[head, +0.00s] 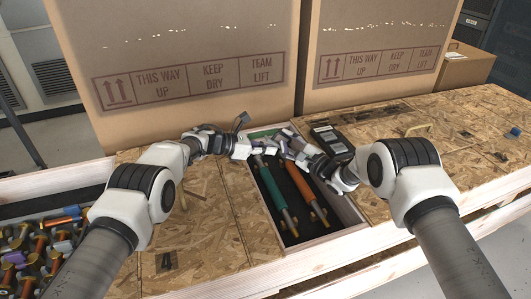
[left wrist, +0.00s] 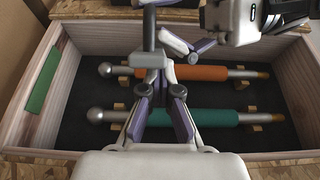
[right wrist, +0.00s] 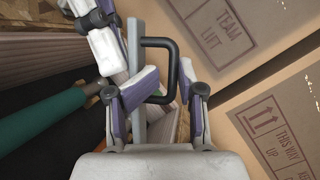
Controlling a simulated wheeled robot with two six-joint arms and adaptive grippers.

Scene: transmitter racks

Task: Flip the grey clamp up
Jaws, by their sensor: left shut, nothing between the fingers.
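I cannot tell whether either gripper touches the clamp.
An open wooden crate (left wrist: 23,88) holds a green cylinder (left wrist: 215,118) and an orange cylinder (left wrist: 208,73) on a dark bed. Large cardboard boxes (head: 180,40) stand behind. A dark device (head: 330,140) lies on the right-hand boards. A bin of mixed parts (head: 40,245) is at lower left.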

